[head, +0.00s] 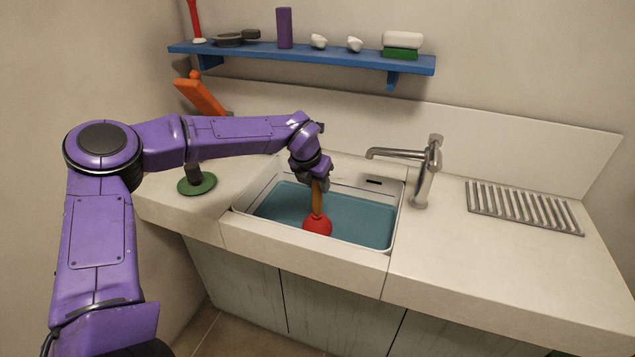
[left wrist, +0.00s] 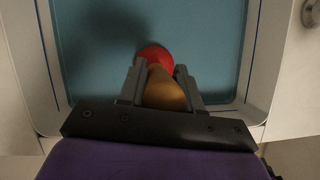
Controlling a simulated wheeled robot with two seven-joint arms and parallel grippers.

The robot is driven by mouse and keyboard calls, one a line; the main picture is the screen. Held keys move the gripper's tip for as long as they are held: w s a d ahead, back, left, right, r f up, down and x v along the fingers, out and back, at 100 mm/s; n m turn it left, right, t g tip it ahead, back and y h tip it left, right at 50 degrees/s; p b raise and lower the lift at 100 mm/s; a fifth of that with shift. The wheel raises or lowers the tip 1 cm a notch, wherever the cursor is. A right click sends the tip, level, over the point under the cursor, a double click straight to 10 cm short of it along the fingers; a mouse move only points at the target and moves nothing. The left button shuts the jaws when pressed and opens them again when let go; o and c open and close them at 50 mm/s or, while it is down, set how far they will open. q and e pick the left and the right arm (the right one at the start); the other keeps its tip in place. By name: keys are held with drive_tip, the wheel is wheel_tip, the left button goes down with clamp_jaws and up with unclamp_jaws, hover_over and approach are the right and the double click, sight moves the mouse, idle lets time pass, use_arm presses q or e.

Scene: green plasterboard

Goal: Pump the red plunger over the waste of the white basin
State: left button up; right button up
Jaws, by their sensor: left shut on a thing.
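The white basin (head: 398,215) is set in the counter and holds blue-green water (head: 355,217). The red plunger (head: 317,225) stands in the basin near its front middle, cup down and handle roughly upright. My left gripper (head: 318,181) is above the basin, shut on the plunger's wooden handle. In the left wrist view the grey fingers (left wrist: 160,88) sit on both sides of the handle (left wrist: 163,92), with the red cup (left wrist: 155,55) beyond them. The waste is hidden. I cannot tell whether the cup touches the basin floor. My right gripper is not in view.
A chrome tap (head: 425,170) stands behind the basin's right side. A drying rack (head: 523,207) lies on the counter at right. A green disc-shaped base (head: 196,184) is left of the basin. A blue shelf (head: 300,54) with several items hangs above. The counter between tap and rack is clear.

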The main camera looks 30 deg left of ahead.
use_arm(q)
drive_tip(key=shift+f, duration=0.5)
idle(1.2)
wheel_tip(320, 180, up, 7)
drive_tip(key=p, duration=0.5)
drive_tip(key=shift+r, duration=0.1)
idle(0.4)
